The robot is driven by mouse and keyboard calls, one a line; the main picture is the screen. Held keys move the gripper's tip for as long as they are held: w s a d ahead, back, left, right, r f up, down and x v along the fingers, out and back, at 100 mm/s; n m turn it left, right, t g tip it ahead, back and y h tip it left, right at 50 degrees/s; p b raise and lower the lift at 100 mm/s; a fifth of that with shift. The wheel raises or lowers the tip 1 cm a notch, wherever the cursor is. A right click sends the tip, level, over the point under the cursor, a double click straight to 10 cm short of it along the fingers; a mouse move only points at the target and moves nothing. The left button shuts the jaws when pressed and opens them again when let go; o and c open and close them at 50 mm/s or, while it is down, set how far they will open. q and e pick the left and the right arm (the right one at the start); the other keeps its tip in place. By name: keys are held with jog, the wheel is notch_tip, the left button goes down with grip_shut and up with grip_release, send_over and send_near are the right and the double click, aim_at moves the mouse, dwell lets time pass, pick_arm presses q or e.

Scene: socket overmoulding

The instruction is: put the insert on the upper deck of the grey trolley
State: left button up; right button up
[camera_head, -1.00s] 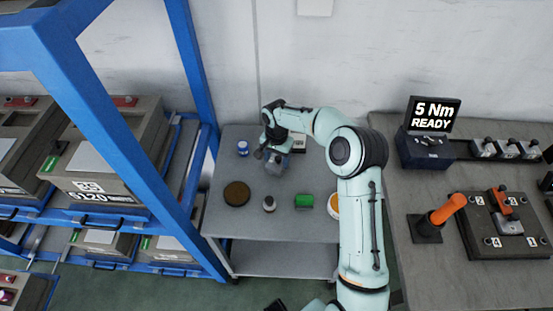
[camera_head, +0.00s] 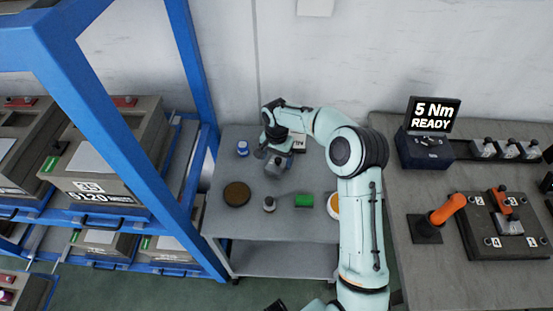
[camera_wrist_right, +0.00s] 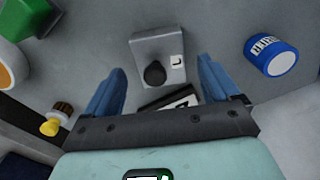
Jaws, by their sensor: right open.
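The insert (camera_head: 279,167), a grey block with a dark round knob, sits on the upper deck of the grey trolley (camera_head: 285,222). In the wrist view the right gripper's blue fingers (camera_wrist_right: 161,67) are spread apart. The insert lies between and slightly beyond their tips, with gaps at both sides. My left gripper is not in view.
A blue rack (camera_head: 185,200) is at left; a workbench (camera_head: 395,170) is at right.

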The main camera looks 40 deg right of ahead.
aim_at(277, 160)
notch_tip(277, 160, up, 11)
jog(key=shift+p, duration=0.35)
jog(key=shift+s+f, duration=0.1)
dwell(0.4)
